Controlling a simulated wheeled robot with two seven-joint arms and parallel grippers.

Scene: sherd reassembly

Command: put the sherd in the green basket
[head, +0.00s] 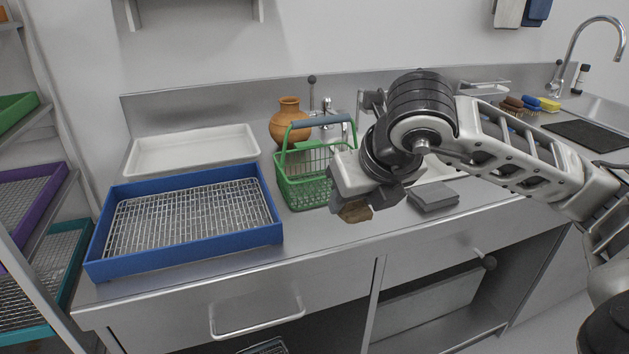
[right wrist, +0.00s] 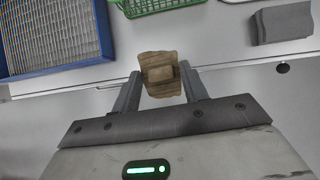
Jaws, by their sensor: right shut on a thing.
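The sherd (head: 356,211) is a brown, rough-edged piece. It shows below my right gripper (head: 350,203) in the head view, at the front of the steel counter. In the right wrist view the sherd (right wrist: 161,75) sits between the two fingers of the right gripper (right wrist: 161,88), which are shut on it. The green basket (head: 305,178) stands just left of the gripper, with its handle raised. Part of its rim also shows at the top of the right wrist view (right wrist: 150,8). My left gripper is in neither view.
A blue tray with a wire rack (head: 270,236) lies left of the basket. Behind are a white tray (head: 135,160) and an orange-brown jar (head: 288,117). A grey block-like stack (head: 433,197) lies right of the gripper. Sponges and brushes (head: 530,103) lie near the sink.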

